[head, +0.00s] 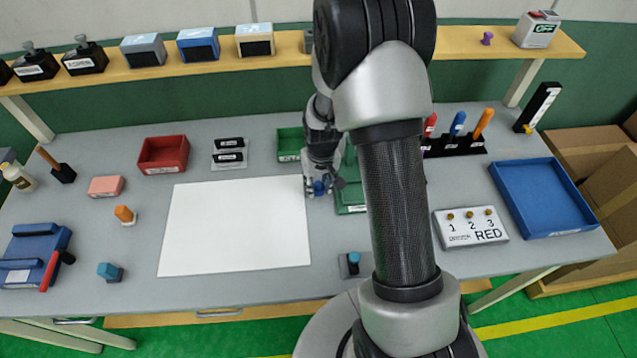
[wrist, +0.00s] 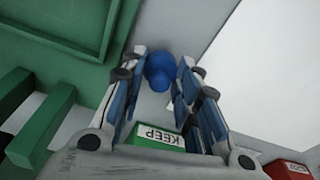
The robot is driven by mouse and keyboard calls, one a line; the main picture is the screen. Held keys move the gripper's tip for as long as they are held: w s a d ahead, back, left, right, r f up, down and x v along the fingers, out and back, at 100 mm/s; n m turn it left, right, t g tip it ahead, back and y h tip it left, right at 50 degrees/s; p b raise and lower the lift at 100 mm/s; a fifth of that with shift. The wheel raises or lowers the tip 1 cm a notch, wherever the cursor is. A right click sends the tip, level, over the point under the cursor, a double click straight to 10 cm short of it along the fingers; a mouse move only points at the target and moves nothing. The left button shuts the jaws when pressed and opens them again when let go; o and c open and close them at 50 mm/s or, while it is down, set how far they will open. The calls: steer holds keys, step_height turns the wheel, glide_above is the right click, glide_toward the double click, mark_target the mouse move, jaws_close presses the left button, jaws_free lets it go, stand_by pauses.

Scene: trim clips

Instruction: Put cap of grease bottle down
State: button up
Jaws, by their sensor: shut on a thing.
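My gripper (head: 319,184) is shut on a small round blue cap (wrist: 159,72). In the wrist view the cap sits between the two fingertips. In the head view my gripper is over the grey table just right of the white sheet (head: 237,226), beside the larger green tray (head: 351,209). The cap is mostly covered by the fingers there, and whether it touches the table is unclear. A white bottle (head: 19,177) lies tilted at the far left; I cannot tell whether it is the grease bottle.
A small green bin (head: 289,155) marked KEEP is behind my gripper, and a red bin (head: 163,167) is at the back left. A small block with a blue part (head: 351,263) stands near the front edge. A blue tray (head: 500,178) is at the right.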

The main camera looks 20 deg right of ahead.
steer(key=shift+f, duration=0.4)
steer(key=o, duration=0.8)
steer(key=shift+c, duration=0.2)
steer(key=shift+r, duration=0.15)
step_height(320, 180, up, 13)
steer(key=s+p, duration=0.1)
steer(key=p, duration=0.2)
step_height(320, 180, up, 8)
glide_above(320, 193)
steer(key=s+a, duration=0.2)
steer(key=s, duration=0.1)
steer(key=s+a+r+t, duration=0.1)
steer(key=s+a+r, duration=0.2)
steer(key=s+r, duration=0.3)
steer(key=s+a+r+n+t, duration=0.1)
steer(key=s+r, duration=0.5)
steer(key=s, duration=0.7)
steer(key=shift+s+a+r+t, duration=0.15)
steer(key=shift+s+a+t, duration=0.2)
steer(key=shift+a+t, duration=0.45)
steer(key=shift+a, duration=0.2)
